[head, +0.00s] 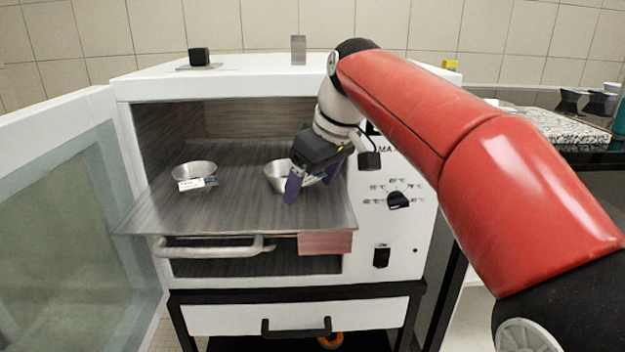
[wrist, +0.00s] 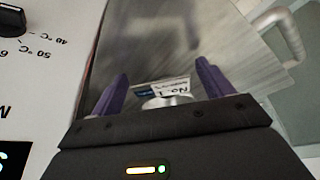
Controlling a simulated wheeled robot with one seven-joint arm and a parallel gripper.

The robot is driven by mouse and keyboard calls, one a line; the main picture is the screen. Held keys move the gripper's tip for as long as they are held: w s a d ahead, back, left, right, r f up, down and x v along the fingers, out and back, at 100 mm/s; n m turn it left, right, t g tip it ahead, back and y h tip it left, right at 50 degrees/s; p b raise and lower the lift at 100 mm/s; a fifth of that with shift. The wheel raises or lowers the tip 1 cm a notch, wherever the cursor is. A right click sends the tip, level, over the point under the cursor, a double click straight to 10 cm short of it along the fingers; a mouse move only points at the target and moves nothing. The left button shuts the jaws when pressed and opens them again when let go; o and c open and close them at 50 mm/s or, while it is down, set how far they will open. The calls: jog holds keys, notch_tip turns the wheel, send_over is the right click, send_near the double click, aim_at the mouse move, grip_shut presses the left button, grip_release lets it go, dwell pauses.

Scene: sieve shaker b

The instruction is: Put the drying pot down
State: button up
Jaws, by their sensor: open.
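A small silver drying pot (head: 278,174) sits on the pulled-out metal shelf (head: 240,210) of the open oven, right of the middle. My gripper (head: 313,180) is open at its right side, with purple fingers low over the shelf, and hides part of it. I cannot tell whether a finger touches the pot. A second silver pot (head: 194,170) with a white label stands upright on the shelf further left.
The oven door (head: 60,210) stands open at the left. The oven's front panel with a temperature dial (head: 398,200) is close to the right of my gripper. A shelf handle (head: 210,247) juts out in front. The shelf between the two pots is clear.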

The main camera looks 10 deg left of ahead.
jog(key=shift+r, duration=0.1)
jog(key=shift+r, duration=0.35)
jog(key=p+v, duration=0.3)
jog(key=v, duration=0.8)
jog(key=s+d+f+m+t+h, duration=0.1)
jog(key=s+d+f+m+h, duration=0.1)
jog(key=s+d+f+m, duration=0.4)
jog(key=s+d+f+m+t+h, duration=0.1)
jog(key=s+d+f+m, duration=0.4)
jog(key=s+d+f, duration=0.8)
notch_tip(320, 180, down, 7)
jog(key=d+t, duration=0.1)
jog(key=d, duration=0.1)
jog(key=shift+s+d+r+m+h, duration=0.25)
jog(key=shift+d+m+h, duration=0.15)
